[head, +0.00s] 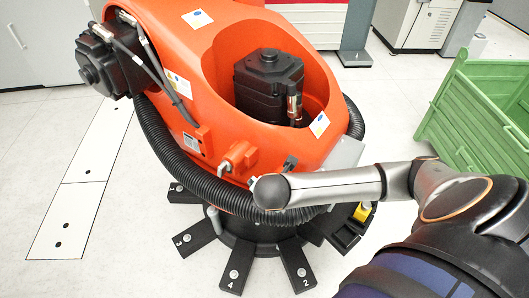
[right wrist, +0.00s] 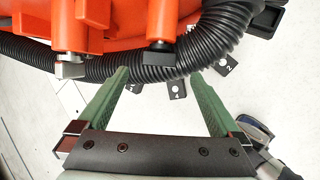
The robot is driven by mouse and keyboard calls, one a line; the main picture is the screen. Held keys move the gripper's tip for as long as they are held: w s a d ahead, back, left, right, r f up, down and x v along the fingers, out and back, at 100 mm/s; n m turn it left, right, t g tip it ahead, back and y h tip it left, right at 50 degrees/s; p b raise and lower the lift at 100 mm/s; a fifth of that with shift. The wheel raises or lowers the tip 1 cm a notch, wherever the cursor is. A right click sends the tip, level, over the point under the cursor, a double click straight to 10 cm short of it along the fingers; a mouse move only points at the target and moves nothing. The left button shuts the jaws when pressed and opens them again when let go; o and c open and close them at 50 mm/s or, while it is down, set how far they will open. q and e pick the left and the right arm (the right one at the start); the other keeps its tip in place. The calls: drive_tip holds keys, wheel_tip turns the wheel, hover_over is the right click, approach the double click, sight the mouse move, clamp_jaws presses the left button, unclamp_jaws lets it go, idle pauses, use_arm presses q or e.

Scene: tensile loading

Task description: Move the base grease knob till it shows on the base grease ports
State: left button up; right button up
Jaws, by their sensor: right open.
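The orange robot base (head: 215,62) stands in the middle of the head view. On its front are an orange fitting with a grey end (head: 238,158) and a small black fitting (head: 290,163). The right wrist view shows an orange fitting with a grey end (right wrist: 70,68) at left and a black-ended one (right wrist: 160,55) in the middle. I cannot tell which is the base grease knob or a grease port. My right gripper (right wrist: 159,75) is open, its green fingers apart and empty below these fittings. Its fingers do not show in the head view. My left gripper is out of view.
A black corrugated hose (head: 190,175) wraps the base and crosses close ahead of my right fingertips. Numbered black feet (head: 235,270) spread over the floor. A green crate (head: 480,110) stands at right. White floor is free at the left.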

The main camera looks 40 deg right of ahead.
drive_tip(key=b+x, duration=0.2)
drive_tip(key=x, duration=0.5)
drive_tip(key=shift+w+d+f, duration=0.1)
drive_tip(key=shift+w+f, duration=0.05)
drive_tip(key=shift+f, duration=0.05)
drive_tip(key=shift+c, duration=0.4)
